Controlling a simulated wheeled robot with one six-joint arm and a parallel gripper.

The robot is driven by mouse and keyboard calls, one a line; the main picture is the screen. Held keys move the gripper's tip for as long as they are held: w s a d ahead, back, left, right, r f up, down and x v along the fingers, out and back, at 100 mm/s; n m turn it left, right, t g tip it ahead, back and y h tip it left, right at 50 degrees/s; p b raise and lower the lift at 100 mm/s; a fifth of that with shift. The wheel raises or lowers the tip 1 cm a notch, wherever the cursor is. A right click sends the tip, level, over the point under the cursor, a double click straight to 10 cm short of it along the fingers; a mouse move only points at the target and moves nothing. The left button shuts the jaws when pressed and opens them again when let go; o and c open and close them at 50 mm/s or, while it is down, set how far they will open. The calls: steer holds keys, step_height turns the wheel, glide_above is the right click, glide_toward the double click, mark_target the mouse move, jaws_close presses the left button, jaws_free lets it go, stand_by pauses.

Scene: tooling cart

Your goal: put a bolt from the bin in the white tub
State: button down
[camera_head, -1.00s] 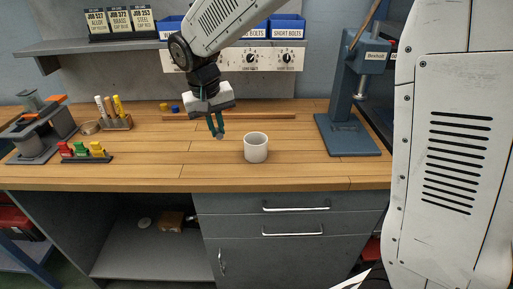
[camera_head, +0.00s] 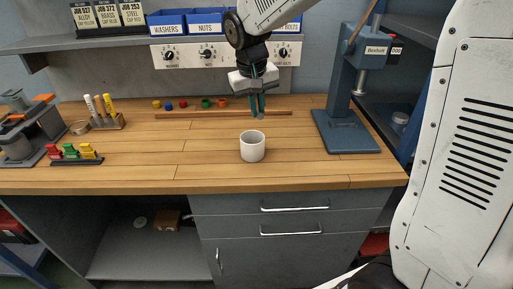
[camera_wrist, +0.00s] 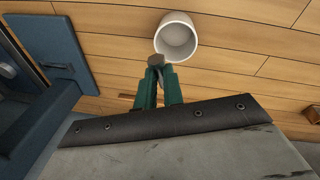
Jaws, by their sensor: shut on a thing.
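The white tub (camera_head: 252,147) stands upright on the wooden bench; it also shows in the wrist view (camera_wrist: 177,38), where its visible inside looks empty. My gripper (camera_head: 258,113) is above the bench, just above and slightly right of the tub in the head view. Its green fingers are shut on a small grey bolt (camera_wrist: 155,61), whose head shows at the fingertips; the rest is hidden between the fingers. In the wrist view the bolt appears beside the tub's rim, apart from its opening. The blue bins (camera_head: 206,22) stand on the shelf, partly hidden by my arm.
A blue press (camera_head: 347,130) stands right of the tub. A long brown rod (camera_head: 200,115) lies behind it, with several small coloured pieces (camera_head: 182,105) farther back. A marker holder (camera_head: 108,123) and coloured clamps (camera_head: 77,154) are at left. The bench around the tub is clear.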

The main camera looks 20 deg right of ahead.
steer(key=shift+f, duration=0.75)
steer(key=c, duration=1.4)
jaws_free()
steer(key=shift+c, duration=0.2)
step_height(320, 180, up, 8)
steer(key=shift+s+a+f, duration=0.15)
steer(key=shift+s+a, duration=0.2)
steer(key=shift+a, duration=0.1)
steer(key=s+d+f, duration=0.1)
steer(key=s+d, duration=0.1)
steer(key=s, duration=1.2)
steer(key=s+d+f+y, duration=0.1)
steer(key=s+d, duration=0.2)
steer(key=s, duration=1.2)
steer(key=shift+d+f+y, duration=0.25)
steer(key=shift+f+y, duration=0.05)
steer(key=shift+f, duration=0.05)
